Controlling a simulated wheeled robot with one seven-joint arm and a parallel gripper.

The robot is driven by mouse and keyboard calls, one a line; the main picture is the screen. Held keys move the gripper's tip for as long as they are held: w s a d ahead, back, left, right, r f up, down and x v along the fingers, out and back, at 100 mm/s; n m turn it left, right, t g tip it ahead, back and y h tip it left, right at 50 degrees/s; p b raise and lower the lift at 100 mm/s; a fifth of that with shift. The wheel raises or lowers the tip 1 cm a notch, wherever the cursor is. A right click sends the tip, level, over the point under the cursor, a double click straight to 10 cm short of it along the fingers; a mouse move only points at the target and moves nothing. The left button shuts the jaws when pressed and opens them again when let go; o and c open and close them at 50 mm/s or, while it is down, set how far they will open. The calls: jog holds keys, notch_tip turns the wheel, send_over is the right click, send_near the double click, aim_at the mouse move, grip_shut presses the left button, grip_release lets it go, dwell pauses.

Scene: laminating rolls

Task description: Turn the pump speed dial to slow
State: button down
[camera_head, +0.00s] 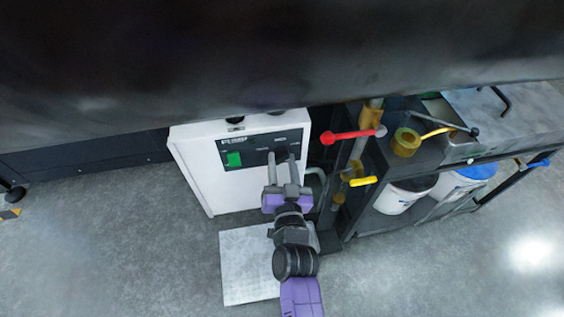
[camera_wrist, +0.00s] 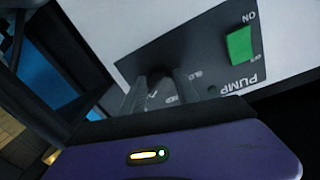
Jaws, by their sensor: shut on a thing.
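The pump control panel (camera_head: 250,150) is a dark plate on the upper front of a white cabinet (camera_head: 205,180). It carries a green rocker switch (camera_head: 234,159) at its left. In the wrist view the panel (camera_wrist: 195,50) appears turned over, with the word PUMP beside the green switch (camera_wrist: 239,45). My gripper (camera_head: 281,158) is at the right part of the panel, its two fingers pointing into it. In the wrist view my gripper (camera_wrist: 160,84) is shut on the speed dial. The fingers mostly hide the dial, so its pointer and setting cannot be read.
Just right of the cabinet stand pipes with a red lever (camera_head: 346,136) and a yellow lever (camera_head: 363,181). A dark shelf unit holds white buckets (camera_head: 400,197). A large dark roll (camera_head: 200,60) hangs across the top. A pale plate (camera_head: 245,265) lies on the floor.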

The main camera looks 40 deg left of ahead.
jog(key=shift+n, duration=0.3)
jog(key=n, duration=0.6)
jog(key=n+y, duration=0.1)
jog(key=n, duration=0.5)
jog(key=shift+w+d+f+b, duration=0.1)
jog(key=shift+w+d+b, duration=0.1)
jog(key=shift+b, duration=0.1)
jog(key=n, duration=0.6)
jog(key=shift+y, duration=0.3)
jog(key=n+g, duration=0.1)
jog(key=n, duration=0.5)
jog(key=shift+n, duration=0.5)
jog(key=c, duration=0.9)
grip_release()
